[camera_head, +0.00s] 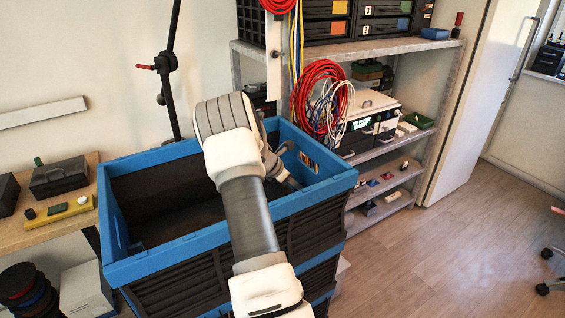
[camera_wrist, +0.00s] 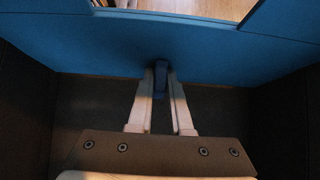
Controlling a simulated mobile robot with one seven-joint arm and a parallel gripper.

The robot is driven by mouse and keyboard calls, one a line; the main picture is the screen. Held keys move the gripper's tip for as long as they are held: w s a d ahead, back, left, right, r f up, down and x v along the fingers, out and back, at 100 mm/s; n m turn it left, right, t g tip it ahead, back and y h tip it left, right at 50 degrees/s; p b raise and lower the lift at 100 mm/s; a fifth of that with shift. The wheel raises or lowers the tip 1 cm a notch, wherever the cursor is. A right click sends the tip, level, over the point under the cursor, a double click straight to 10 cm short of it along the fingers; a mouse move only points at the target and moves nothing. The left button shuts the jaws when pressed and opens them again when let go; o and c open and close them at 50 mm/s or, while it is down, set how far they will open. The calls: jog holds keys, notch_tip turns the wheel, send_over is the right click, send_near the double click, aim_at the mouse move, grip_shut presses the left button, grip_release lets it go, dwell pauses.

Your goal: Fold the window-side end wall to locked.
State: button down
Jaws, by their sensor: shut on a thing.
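A folding crate with a blue rim (camera_head: 180,246) and black ribbed sides stands in the middle of the head view. My arm reaches over its near side, and my gripper is low inside at the right end, largely hidden there by my wrist. In the wrist view, a blue end wall (camera_wrist: 90,45) spans the picture, with an opening at its top showing wood floor. My gripper (camera_wrist: 161,78) is shut on a small dark blue tab (camera_wrist: 161,69) at that wall's lower edge. The wall appears upright; whether it is locked cannot be told.
A grey shelf (camera_head: 400,50) with cable coils (camera_head: 318,92) and boxes stands close behind the crate's right end. A workbench (camera_head: 60,222) with small boxes is at left. A black stand (camera_head: 172,60) rises behind. Open wood floor (camera_head: 450,240) lies to the right.

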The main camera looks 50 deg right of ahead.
jog(key=shift+s+d, duration=0.1)
jog(key=shift+d, duration=0.05)
jog(key=shift+s+d, duration=0.1)
jog(key=shift+d, duration=0.25)
jog(key=c, duration=0.8)
grip_release()
jog(key=shift+f, duration=0.1)
jog(key=shift+o, duration=0.2)
jog(key=p+v, duration=0.6)
jog(key=v, duration=1.8)
jog(key=shift+a, duration=0.15)
